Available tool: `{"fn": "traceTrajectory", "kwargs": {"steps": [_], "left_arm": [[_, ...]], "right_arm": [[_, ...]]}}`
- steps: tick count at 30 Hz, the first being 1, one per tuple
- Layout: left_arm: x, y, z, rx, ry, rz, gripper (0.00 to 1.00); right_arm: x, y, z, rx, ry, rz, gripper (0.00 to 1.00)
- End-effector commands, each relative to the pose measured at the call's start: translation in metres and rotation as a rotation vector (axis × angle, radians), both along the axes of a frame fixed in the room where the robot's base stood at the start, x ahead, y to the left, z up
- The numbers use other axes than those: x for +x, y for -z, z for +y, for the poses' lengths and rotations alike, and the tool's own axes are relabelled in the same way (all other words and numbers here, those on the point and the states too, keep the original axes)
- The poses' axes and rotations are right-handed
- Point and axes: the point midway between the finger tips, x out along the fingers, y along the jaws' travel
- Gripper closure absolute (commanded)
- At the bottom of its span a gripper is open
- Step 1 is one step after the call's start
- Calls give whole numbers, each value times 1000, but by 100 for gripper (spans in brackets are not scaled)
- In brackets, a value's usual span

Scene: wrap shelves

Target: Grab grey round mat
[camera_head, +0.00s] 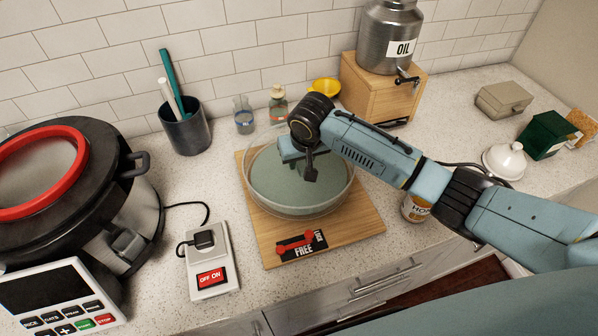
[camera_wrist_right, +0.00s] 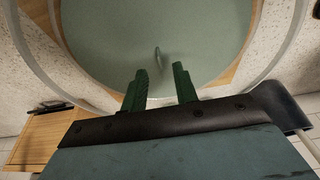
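The grey round mat (camera_head: 290,195) is a grey-green disc inside a clear round rim on a wooden board (camera_head: 350,232). In the right wrist view the mat (camera_wrist_right: 110,40) fills the upper middle, with a small upright tab (camera_wrist_right: 157,58) on it. My right gripper (camera_head: 308,172) is above the mat, pointing down. In the right wrist view its two green fingers (camera_wrist_right: 160,76) are apart, with nothing seen between them, and the tab shows just beyond the tips. Whether the fingers touch the mat cannot be told. My left gripper is not in view.
A cooker (camera_head: 140,195) with a red-ringed lid and a switch box (camera_head: 212,258) stand left. A dark cup (camera_head: 185,130) and small bottles (camera_head: 278,104) are behind. The oil tank (camera_head: 388,40) stands on a wooden box. A honey jar (camera_head: 413,208) is beside the board, under my right arm.

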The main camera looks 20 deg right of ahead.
Motion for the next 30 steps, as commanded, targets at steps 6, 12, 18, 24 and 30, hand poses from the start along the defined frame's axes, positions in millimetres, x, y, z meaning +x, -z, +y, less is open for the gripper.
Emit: {"fn": "traceTrajectory", "kwargs": {"steps": [6, 12, 18, 24, 30], "left_arm": [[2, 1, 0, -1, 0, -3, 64], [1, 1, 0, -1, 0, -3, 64], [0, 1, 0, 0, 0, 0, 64], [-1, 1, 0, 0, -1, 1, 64], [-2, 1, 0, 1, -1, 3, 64]], "right_arm": [[8, 26, 1, -1, -1, 1, 71], [9, 30, 1, -1, -2, -2, 71], [9, 30, 1, -1, -2, -2, 84], [9, 30, 1, 0, -1, -1, 100], [9, 30, 1, 0, -1, -2, 100]]}}
